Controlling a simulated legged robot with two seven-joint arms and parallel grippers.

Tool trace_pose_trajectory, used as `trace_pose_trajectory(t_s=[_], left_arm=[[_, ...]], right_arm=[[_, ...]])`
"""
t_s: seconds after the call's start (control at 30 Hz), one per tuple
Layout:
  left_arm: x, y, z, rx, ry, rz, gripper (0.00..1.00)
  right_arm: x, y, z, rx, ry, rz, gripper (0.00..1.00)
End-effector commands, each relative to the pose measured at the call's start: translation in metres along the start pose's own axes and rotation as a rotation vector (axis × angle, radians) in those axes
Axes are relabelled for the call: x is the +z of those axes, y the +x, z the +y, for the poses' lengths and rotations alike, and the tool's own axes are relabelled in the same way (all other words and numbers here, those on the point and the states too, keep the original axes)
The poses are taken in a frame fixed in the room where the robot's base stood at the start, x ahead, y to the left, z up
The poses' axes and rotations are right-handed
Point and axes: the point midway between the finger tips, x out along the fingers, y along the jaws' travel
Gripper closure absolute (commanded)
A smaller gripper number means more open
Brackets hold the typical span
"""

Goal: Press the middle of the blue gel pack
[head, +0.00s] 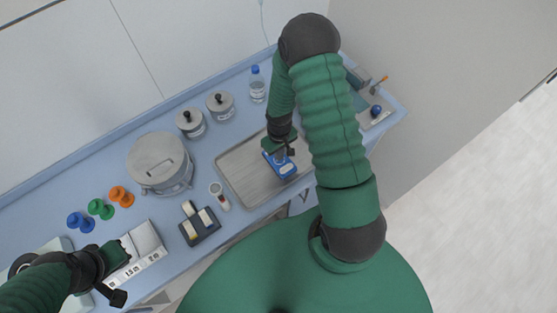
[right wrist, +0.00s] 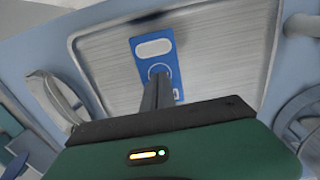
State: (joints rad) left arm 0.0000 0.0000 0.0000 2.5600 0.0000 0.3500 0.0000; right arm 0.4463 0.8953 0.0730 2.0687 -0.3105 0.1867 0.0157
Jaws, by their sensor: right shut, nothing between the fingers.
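The blue gel pack (head: 287,170) lies flat on the metal tray (head: 237,172), toward its right part. It has a white label and a ring mark in its middle, and it also shows in the right wrist view (right wrist: 152,48). My right gripper (head: 280,156) is over the pack, pointing down. Its fingers (right wrist: 158,78) are shut with nothing between them, and their tips overlap the ring in the right wrist view. I cannot tell whether they touch the pack. My left gripper (head: 121,272) is at the lower left by a white box, its jaws unclear.
Two lidded jars (head: 220,104), a bottle (head: 257,87) and a large lidded pot (head: 160,162) stand behind and left of the tray. A small vial (head: 219,197) and a dark holder (head: 200,228) sit left of it. The tray's left half is bare.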

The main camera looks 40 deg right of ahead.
Motion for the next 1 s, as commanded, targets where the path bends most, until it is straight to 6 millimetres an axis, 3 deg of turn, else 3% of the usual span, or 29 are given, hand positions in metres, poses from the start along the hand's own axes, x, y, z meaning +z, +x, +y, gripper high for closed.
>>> trace_pose_trajectory(t_s=[1.0], left_arm=[[0.002,0.011,0.0,0.0,0.0,0.0,1.0]], right_arm=[[0.0,0.014,0.0,0.0,0.0,0.0,1.0]])
